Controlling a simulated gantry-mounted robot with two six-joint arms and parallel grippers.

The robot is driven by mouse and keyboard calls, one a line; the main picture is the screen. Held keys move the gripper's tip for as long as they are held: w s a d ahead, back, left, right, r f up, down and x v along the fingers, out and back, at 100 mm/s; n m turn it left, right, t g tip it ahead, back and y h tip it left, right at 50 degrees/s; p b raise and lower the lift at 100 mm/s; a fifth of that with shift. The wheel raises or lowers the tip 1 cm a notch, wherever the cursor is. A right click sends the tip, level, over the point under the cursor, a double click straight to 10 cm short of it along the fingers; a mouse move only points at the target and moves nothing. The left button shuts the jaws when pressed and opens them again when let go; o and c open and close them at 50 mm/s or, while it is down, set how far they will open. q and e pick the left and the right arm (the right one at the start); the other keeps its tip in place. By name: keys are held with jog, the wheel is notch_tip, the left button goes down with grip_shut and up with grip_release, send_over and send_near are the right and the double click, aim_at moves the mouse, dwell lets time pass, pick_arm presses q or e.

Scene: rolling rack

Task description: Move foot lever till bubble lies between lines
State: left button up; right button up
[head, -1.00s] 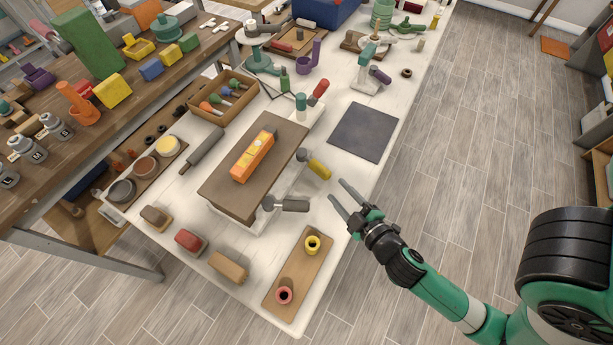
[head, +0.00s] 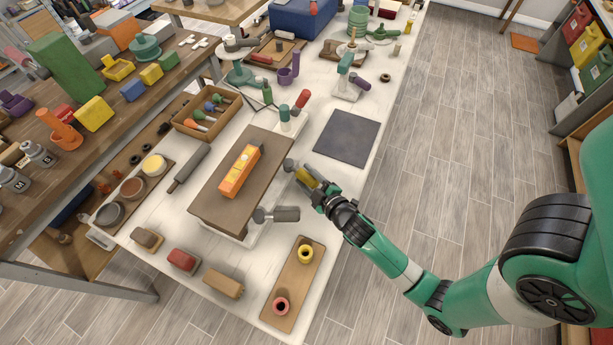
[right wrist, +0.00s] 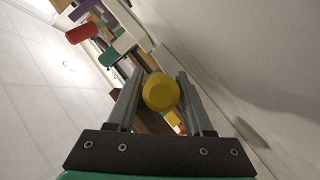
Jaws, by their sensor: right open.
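An orange spirit level (head: 240,172) lies on a brown plate (head: 222,205) carried by a white base. The bubble and lines on it are too small to read. Levers stick out around the plate: one with a yellow grip (head: 309,178), one with a grey grip (head: 286,214) and one with a red grip (head: 302,99). My right gripper (head: 316,184) is open at the yellow grip. In the right wrist view the round yellow end (right wrist: 160,92) sits between the two open fingers. My left gripper is not in view.
A dark square mat (head: 346,138) lies behind my right gripper. A wooden board (head: 290,290) with a yellow and a red ring is at the near right. Several blocks line the near left edge. A tool tray (head: 190,131) and a grey roller (head: 190,167) are on the left.

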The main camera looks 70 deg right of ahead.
grip_shut()
dwell(1.4)
